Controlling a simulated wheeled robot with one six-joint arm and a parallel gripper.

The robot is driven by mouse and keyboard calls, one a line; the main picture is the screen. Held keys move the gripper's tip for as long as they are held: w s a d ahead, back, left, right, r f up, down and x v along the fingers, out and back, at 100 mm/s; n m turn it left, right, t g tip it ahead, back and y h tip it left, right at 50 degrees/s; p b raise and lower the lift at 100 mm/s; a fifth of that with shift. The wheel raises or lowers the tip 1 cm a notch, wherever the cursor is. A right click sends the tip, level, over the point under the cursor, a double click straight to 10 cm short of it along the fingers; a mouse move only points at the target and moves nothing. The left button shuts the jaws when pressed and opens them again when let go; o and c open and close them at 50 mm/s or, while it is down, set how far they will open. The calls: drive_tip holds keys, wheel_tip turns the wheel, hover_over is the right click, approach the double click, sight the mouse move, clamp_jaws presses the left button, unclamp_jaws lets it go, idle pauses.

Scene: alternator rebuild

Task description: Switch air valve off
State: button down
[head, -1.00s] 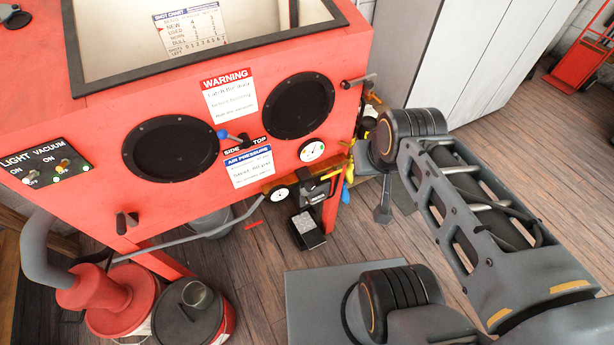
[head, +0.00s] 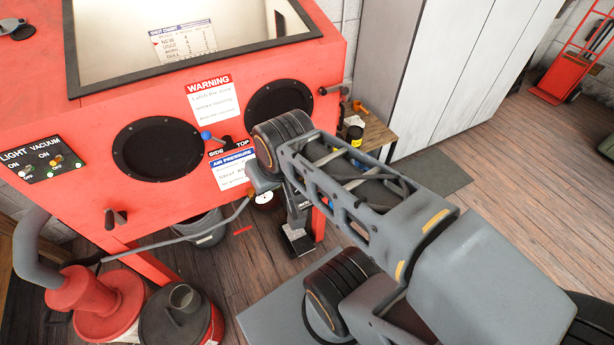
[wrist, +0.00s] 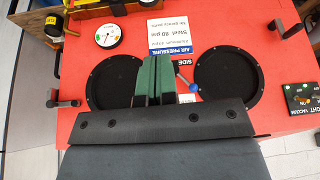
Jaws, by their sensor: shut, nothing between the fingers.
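The red blast cabinet (head: 120,90) carries a lever with a blue knob (head: 206,135), beside the SIDE/TOP label. The blue knob shows in the wrist view (wrist: 194,88), just right of my gripper. My gripper (wrist: 155,60) is shut and empty, its green fingers in front of the panel between the two round black ports. I cannot tell the gap to the panel. A yellow fitting (wrist: 95,11) and the white pressure gauge (wrist: 105,36) show at the top left of the wrist view.
A WARNING sign (head: 212,97) and two round ports (head: 157,149) are on the cabinet front. A light and vacuum switch panel (head: 42,160) is at the left. A red and grey bucket (head: 180,318) stands below. Open wooden floor (head: 460,200) lies to the right.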

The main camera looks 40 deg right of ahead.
drive_tip(key=w+d+f+b, duration=0.7)
drive_tip(key=d+f+b, duration=0.2)
drive_tip(key=d+b, duration=0.1)
drive_tip(key=w+d+f+m+g+b, duration=0.1)
drive_tip(key=w+d+f+b, duration=0.7)
drive_tip(key=d, duration=0.5)
wheel_tip(320, 180, down, 3)
drive_tip(key=shift+r+b, duration=0.2)
drive_tip(key=shift+b, duration=1.05)
drive_tip(key=shift+f+g, duration=0.1)
drive_tip(key=shift+g, duration=0.2)
drive_tip(key=s+b+x, duration=0.1)
drive_tip(key=x, duration=1.2)
drive_tip(key=shift+w+f, duration=0.15)
drive_tip(key=shift+f, duration=0.3)
drive_tip(key=shift+h, duration=0.3)
